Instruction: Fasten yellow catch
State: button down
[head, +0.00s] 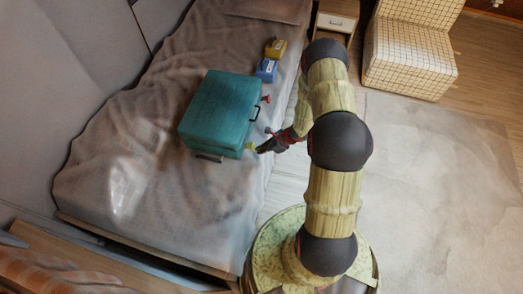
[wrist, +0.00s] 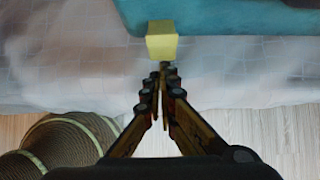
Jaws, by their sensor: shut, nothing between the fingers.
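A teal case (head: 219,108) lies on the bed, with a black handle on its right side. A red catch (head: 265,99) sits on that side above the handle. The yellow catch (head: 250,146) is near the case's lower right corner, mostly small in the head view. In the wrist view the yellow catch (wrist: 162,46) shows as a block at the edge of the teal case (wrist: 240,18). My gripper (head: 259,149) is shut and empty, its fingertips (wrist: 163,68) just short of or against the yellow block; I cannot tell if they touch.
The bed (head: 120,150) has a rumpled grey cover. A blue box (head: 266,70) and a yellow box (head: 276,48) lie beyond the case. A nightstand (head: 336,22) and a checked chair (head: 408,50) stand at the back. Floor beside the bed is open.

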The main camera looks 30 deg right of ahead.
aim_at(254, 149)
jog(key=shift+r+g+h+p, duration=0.5)
jog(key=shift+r+p, duration=0.15)
jog(key=shift+p, duration=0.35)
jog(key=shift+w+a+r+g+h+p, duration=0.15)
jog(key=shift+r+g+h+p, duration=0.65)
jog(key=shift+p, duration=0.6)
jog(key=shift+r, duration=0.2)
jog(key=shift+w+a+r+p, duration=0.25)
jog(key=shift+r+p, duration=0.2)
jog(key=shift+r, duration=0.05)
jog(key=shift+w+a+r+p, duration=0.25)
jog(key=shift+r+p, duration=0.2)
jog(key=shift+r, duration=0.15)
jog(key=shift+r+p, duration=0.55)
jog(key=shift+r, duration=0.15)
